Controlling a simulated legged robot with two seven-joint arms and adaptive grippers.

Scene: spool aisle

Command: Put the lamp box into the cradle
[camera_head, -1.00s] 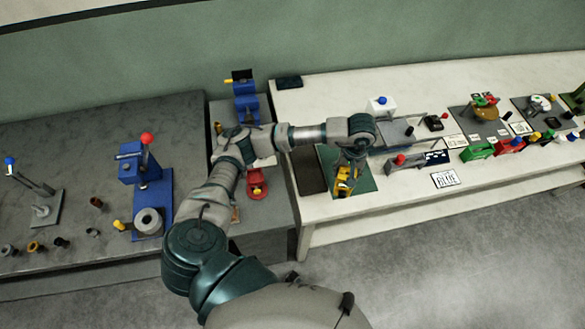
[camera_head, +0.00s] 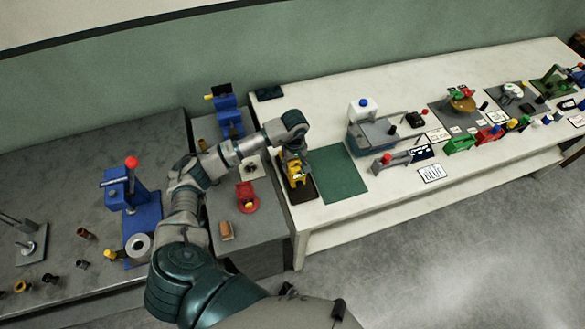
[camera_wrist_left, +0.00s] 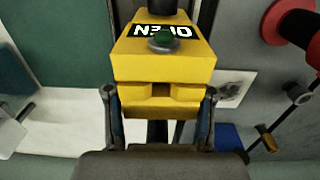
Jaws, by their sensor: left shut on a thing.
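The yellow lamp box (camera_wrist_left: 165,62) carries a dark label reading OPEN, upside down here, and a small green lamp. It fills the middle of the left wrist view and also shows in the head view (camera_head: 296,173). My left gripper (camera_wrist_left: 160,98) is shut on it, one finger on each side. In the head view the box is over the dark brown mat (camera_head: 303,194) near the left end of the white table. I cannot tell whether it touches the mat. I cannot make out for certain which thing is the cradle. My right gripper is not in view.
A bare green mat (camera_head: 338,172) lies right of the box. Left, on a lower grey bench, are a red ring-shaped part (camera_head: 246,197), a white square plate (camera_head: 250,168) and a blue stand (camera_head: 228,118).

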